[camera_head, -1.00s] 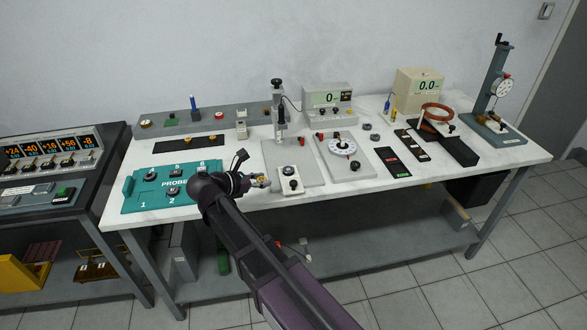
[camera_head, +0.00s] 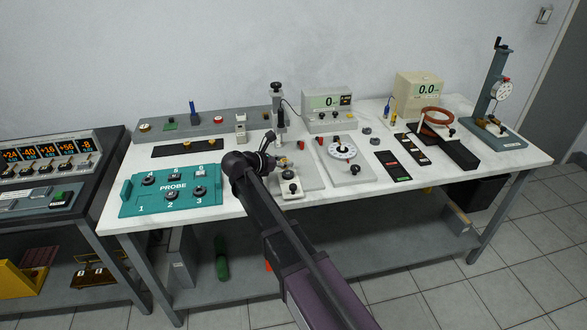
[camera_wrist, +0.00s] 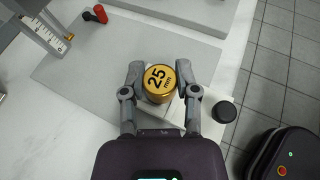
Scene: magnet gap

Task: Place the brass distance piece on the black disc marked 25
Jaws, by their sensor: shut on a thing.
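The brass distance piece (camera_wrist: 159,80) is a short gold cylinder with "25 mm" on its top face. In the wrist view my gripper (camera_wrist: 159,72) is shut on it, one finger on each side. The piece appears above a white block and a grey plate (camera_wrist: 100,70); I cannot tell whether it touches anything below. In the head view my gripper (camera_head: 282,162) is over the same grey plate, behind the white block (camera_head: 291,196), and is small and partly hidden by my wrist. I cannot make out a black disc marked 25 in either view.
The white block's black knob (camera_wrist: 225,112) is right of my gripper. A gauge stand (camera_head: 280,110) rises behind the plate and its scale (camera_wrist: 52,40) shows at upper left. A teal probe panel (camera_head: 130,207) lies left; a dial plate (camera_head: 352,172) lies right.

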